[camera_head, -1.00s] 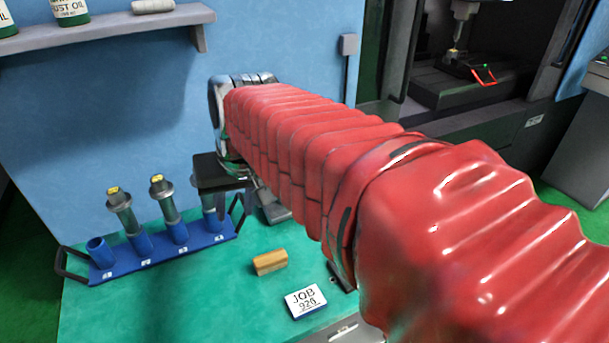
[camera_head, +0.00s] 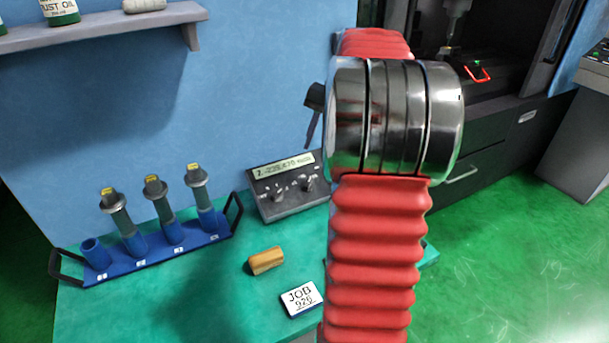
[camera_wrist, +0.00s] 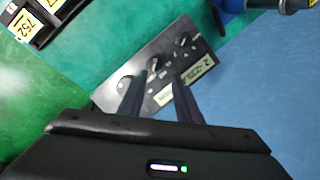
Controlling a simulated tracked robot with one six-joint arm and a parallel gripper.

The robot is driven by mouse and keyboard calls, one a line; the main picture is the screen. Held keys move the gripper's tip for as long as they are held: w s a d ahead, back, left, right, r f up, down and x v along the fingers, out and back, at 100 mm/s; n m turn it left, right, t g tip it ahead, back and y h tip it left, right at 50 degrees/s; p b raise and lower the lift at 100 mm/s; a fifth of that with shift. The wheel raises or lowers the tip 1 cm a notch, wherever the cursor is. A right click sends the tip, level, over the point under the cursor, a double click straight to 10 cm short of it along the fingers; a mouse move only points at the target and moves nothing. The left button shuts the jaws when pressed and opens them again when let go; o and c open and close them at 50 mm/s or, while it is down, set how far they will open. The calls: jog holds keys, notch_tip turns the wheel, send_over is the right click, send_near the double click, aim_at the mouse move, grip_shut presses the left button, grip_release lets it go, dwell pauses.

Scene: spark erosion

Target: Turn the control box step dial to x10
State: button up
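The control box (camera_head: 285,208) is a dark, sloped box on the green bench, with a lit readout (camera_head: 287,171) and small knobs (camera_head: 277,195) on its face. In the wrist view the box (camera_wrist: 182,62) appears turned over, with three knobs in a row: one at left (camera_wrist: 125,83), one in the middle (camera_wrist: 153,64), one at right (camera_wrist: 183,40). Their markings are too small to read. My gripper (camera_wrist: 159,76) is open and empty, its two dark fingers overlapping the box's face in view. In the head view my gripper (camera_head: 311,130) is mostly hidden behind my arm, above the box.
A blue rack (camera_head: 160,252) with several electrode holders stands left of the box. A wooden block (camera_head: 266,261) and a JOB 926 card (camera_head: 301,299) lie in front. A shelf (camera_head: 120,26) hangs above left; the machine (camera_head: 480,150) stands at right.

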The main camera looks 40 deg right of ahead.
aim_at(309, 181)
jog(key=shift+s+d+f, duration=0.15)
jog(key=shift+d+f, duration=0.05)
jog(key=shift+d, duration=0.35)
jog(key=shift+s+d+f, duration=0.1)
jog(key=shift+d+f, duration=0.05)
jog(key=shift+d, duration=0.35)
jog(key=shift+f, duration=0.15)
jog(key=x, duration=1.3)
jog(key=shift+w+a+f, duration=0.15)
jog(key=shift+a+f, duration=0.05)
jog(key=shift+c, duration=0.3)
grip_shut()
jog(key=shift+d, duration=0.15)
